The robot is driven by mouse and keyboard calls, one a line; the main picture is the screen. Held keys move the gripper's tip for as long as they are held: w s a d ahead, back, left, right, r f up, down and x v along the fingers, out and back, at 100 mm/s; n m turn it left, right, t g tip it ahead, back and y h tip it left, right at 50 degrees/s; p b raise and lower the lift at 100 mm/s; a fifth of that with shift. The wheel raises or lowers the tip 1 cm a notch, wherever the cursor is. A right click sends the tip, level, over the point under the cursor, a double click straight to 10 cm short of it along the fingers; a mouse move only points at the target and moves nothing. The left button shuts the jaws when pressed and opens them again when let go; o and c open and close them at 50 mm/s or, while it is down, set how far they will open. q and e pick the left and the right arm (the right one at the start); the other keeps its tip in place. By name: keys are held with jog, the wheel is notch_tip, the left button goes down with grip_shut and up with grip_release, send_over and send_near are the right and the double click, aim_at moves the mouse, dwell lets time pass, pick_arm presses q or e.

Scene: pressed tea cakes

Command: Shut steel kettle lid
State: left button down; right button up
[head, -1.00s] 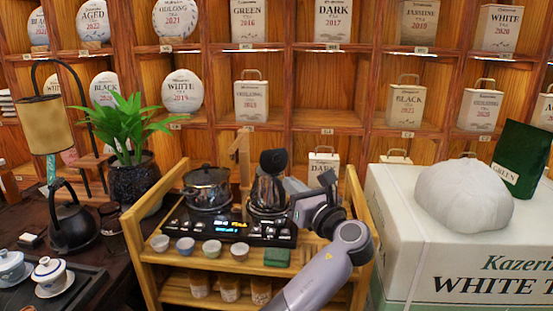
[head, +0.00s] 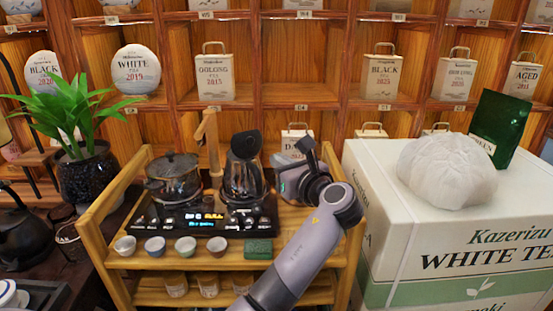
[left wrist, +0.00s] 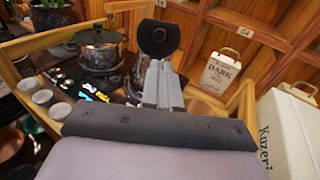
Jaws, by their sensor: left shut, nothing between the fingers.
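The steel kettle (head: 243,188) stands on the right side of the black cooktop, on the wooden cart. Its dark round lid (head: 245,147) is tipped up, open. In the left wrist view the lid (left wrist: 159,38) stands up as a dark disc just beyond my fingertips, and the kettle body is mostly hidden behind the fingers. My left gripper (left wrist: 159,72) is shut and empty. In the head view it is to the right of the kettle, partly hidden by my own wrist. Whether it touches the lid I cannot tell. My right gripper is in neither view.
A lidded glass-like pot (head: 174,181) stands left of the kettle on the cooktop (head: 205,222). Several small cups (head: 155,246) and a green block (head: 258,249) line the cart's front. A big white tea box (head: 420,235) stands at the right. Shelves rise behind.

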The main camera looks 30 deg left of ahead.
aim_at(252, 142)
pick_arm(q)
jog(key=x, duration=1.1)
jog(key=shift+a+p, duration=0.2)
jog(key=shift+p, duration=0.1)
jog(key=shift+w, duration=0.2)
